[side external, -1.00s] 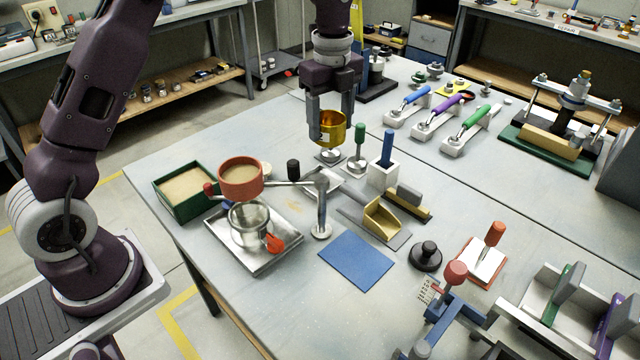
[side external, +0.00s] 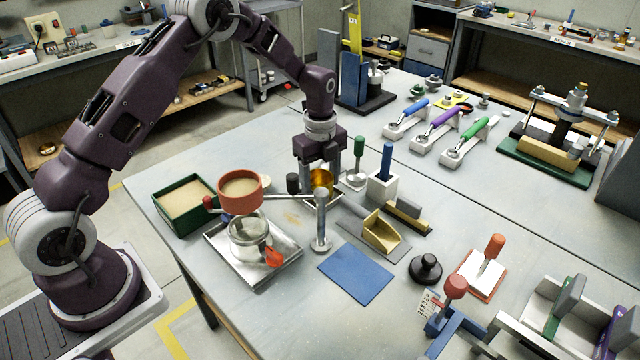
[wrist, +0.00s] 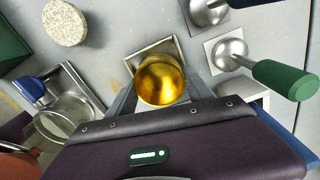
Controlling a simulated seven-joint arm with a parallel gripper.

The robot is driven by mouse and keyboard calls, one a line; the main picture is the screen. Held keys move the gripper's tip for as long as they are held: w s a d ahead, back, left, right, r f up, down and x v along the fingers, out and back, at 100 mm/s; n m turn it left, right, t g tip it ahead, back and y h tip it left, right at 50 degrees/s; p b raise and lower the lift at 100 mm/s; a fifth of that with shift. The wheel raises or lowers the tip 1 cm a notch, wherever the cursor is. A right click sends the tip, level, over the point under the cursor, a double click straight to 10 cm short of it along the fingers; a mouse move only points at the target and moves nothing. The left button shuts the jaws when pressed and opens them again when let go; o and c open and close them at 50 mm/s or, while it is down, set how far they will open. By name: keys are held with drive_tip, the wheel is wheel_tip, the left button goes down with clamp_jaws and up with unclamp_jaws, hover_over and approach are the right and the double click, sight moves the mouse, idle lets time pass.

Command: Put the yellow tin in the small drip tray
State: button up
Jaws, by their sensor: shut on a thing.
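The yellow tin (side external: 321,181), a shiny gold cup, is held between the fingers of my gripper (side external: 320,174), which is shut on it. In the wrist view the tin (wrist: 162,82) appears over the small drip tray (wrist: 148,51), a shallow square metal tray whose far part shows beyond the tin. The tin and my gripper hide much of the tray in the side view. I cannot tell whether the tin touches the tray floor or hangs just above it.
A larger metal tray (side external: 283,262) holds a glass jar at left. A green-handled tamper (side external: 358,160) and a white block with a blue handle (side external: 383,186) stand close at right.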

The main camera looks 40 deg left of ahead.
sight(320, 183)
drive_tip(key=shift+f, duration=0.5)
drive_tip(key=shift+f, duration=0.1)
drive_tip(key=o, duration=1.5)
wheel_tip(320, 183, up, 12)
drive_tip(key=shift+r, duration=0.2)
drive_tip(key=s+d+r+n+t, duration=0.25)
drive_tip(key=s+r+n, duration=0.55)
drive_tip(key=s+r, duration=0.55)
drive_tip(key=s+d+n+t, duration=0.1)
drive_tip(key=s+n, duration=0.3)
drive_tip(key=s, duration=0.2)
drive_tip(key=s+d+n+t, duration=0.1)
drive_tip(key=s+n, duration=0.3)
drive_tip(key=s, duration=0.3)
drive_tip(key=s+d+n+t, duration=0.1)
drive_tip(key=s+n, duration=0.3)
drive_tip(key=s, duration=0.2)
drive_tip(key=shift+s+d, duration=0.2)
